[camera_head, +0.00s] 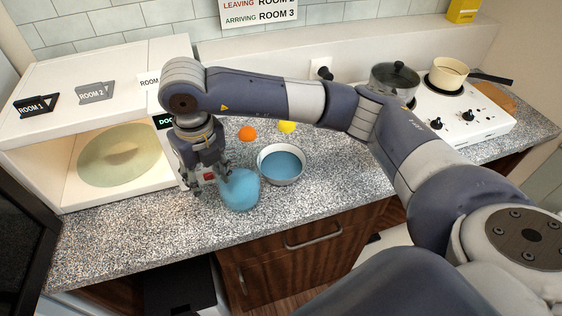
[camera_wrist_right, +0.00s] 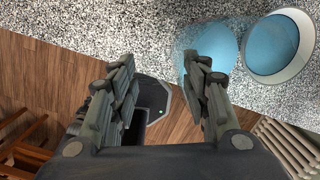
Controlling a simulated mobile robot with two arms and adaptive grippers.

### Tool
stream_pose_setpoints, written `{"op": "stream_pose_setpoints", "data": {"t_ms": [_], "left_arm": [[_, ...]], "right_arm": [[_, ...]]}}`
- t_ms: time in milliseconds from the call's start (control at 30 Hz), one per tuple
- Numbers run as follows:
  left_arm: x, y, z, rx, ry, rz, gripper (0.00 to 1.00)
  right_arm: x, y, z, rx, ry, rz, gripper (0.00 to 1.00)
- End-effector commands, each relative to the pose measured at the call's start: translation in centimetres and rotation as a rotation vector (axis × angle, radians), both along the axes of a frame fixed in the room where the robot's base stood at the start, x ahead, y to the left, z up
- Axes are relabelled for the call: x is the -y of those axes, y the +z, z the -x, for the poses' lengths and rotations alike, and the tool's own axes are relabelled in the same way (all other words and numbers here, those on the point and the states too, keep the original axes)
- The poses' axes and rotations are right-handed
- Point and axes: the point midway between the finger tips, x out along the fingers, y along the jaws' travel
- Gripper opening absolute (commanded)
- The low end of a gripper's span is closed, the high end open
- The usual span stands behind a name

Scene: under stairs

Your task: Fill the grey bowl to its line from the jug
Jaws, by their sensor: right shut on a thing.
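The blue jug (camera_head: 240,190) is on or just above the speckled counter, left of the bowl and in front of it. It also shows in the wrist view (camera_wrist_right: 210,48), partly behind one finger. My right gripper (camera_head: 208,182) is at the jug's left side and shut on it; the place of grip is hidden. The grey bowl (camera_head: 284,182) stands upright on the counter with blue liquid in it. It also shows in the wrist view (camera_wrist_right: 307,32). I cannot make out its line, or whether the jug is tilted. My left gripper is not in view.
An orange ball (camera_head: 247,133) and a yellow ball (camera_head: 287,127) lie behind the bowl. An open white box (camera_head: 120,80) with a round plate inside stands at left. A hob with a lidded pot (camera_head: 394,82) and a cream pan (camera_head: 448,74) is at right.

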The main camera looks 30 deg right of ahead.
Motion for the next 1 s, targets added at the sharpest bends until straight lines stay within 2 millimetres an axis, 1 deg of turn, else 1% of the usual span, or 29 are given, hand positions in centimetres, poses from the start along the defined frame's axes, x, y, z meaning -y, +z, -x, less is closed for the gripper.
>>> {"op": "stream_pose_setpoints", "data": {"t_ms": [33, 100, 167, 200, 367, 700, 800, 1000], "left_arm": [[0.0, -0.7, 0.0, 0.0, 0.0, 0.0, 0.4], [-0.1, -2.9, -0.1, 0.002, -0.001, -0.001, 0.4], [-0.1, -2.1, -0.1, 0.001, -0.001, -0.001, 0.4], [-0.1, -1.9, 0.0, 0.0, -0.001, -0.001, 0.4], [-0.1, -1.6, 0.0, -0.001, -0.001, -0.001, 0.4], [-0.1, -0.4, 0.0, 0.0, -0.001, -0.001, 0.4], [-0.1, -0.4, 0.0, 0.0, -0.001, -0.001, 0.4], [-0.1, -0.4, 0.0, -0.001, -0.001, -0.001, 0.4]], "right_arm": [[-0.4, 0.1, -0.1, 0.009, 0.002, 0.005, 0.0], [-0.6, -0.7, 0.0, 0.013, 0.004, 0.028, 0.0], [-0.5, 0.2, 0.0, 0.01, 0.001, 0.031, 0.0], [-0.5, 0.3, 0.0, 0.009, 0.0, 0.03, 0.0], [-0.5, 0.8, 0.0, 0.008, 0.001, 0.028, 0.0], [-0.5, 4.0, 0.0, 0.008, 0.001, 0.027, 0.0], [-0.5, 4.4, 0.0, 0.007, 0.002, 0.027, 0.0], [-0.5, 4.3, 0.1, 0.007, 0.001, 0.026, 0.0]]}}
